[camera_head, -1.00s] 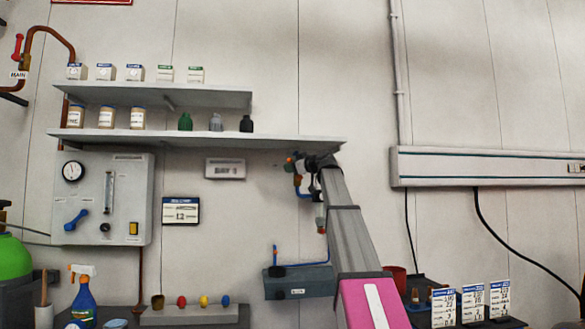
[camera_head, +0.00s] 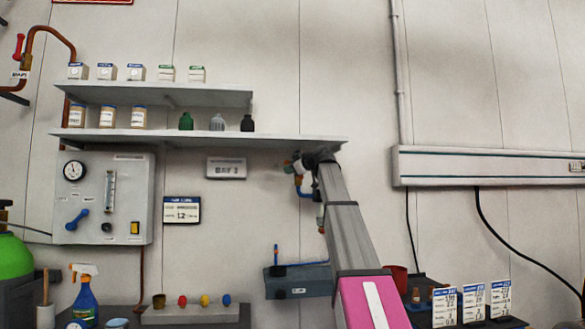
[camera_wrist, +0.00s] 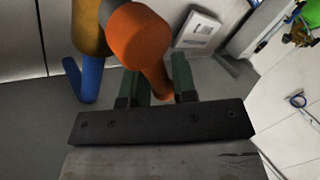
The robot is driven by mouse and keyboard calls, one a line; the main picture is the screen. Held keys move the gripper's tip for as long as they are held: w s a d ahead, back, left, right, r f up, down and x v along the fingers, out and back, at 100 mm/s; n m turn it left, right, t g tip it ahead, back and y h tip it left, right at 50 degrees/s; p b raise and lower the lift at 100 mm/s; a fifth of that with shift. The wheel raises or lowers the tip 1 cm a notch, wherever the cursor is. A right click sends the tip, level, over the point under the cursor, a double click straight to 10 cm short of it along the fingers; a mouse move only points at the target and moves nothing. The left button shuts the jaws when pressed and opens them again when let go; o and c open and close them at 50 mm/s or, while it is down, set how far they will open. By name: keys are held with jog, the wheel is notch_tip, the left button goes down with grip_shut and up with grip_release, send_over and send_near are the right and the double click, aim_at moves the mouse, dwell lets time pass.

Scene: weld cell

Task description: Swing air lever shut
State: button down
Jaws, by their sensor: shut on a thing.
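An orange lever (camera_wrist: 143,45) fills the upper middle of the wrist view. Its narrow end lies between the two green fingers of my gripper (camera_wrist: 162,84), which is shut on it. A brass-coloured valve body (camera_wrist: 88,27) and a blue hose (camera_wrist: 88,79) sit just left of the lever. In the head view my gripper (camera_head: 304,163) is raised against the wall under the right end of the lower shelf. There the lever is small and mostly hidden by my wrist, and the blue hose (camera_head: 301,189) curves below it.
The lower shelf (camera_head: 285,141) runs close above my gripper. A wall sign (camera_head: 226,168) is to its left, and it also shows in the wrist view (camera_wrist: 198,31). A grey panel (camera_head: 137,193) with a blue lever hangs further left. A grey box (camera_head: 310,279) is below.

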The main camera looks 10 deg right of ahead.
jog(key=shift+a+f+n+g+h, duration=0.35)
jog(key=shift+f+n+h, duration=0.35)
jog(key=shift+n+h, duration=0.25)
jog(key=shift+a+f+n+g+h, duration=0.2)
jog(key=shift+f+n+g+h, duration=0.2)
jog(key=shift+f+n+h, duration=0.4)
jog(key=shift+a+f+n+g+h, duration=0.35)
jog(key=shift+f+n+h, duration=0.2)
jog(key=shift+n+h, duration=0.45)
jog(key=c, duration=1.1)
grip_release()
jog(key=shift+s, duration=0.1)
jog(key=v, duration=1)
jog(key=shift+s+d+r, duration=0.1)
jog(key=shift+s+r, duration=0.1)
jog(key=shift+s, duration=0.05)
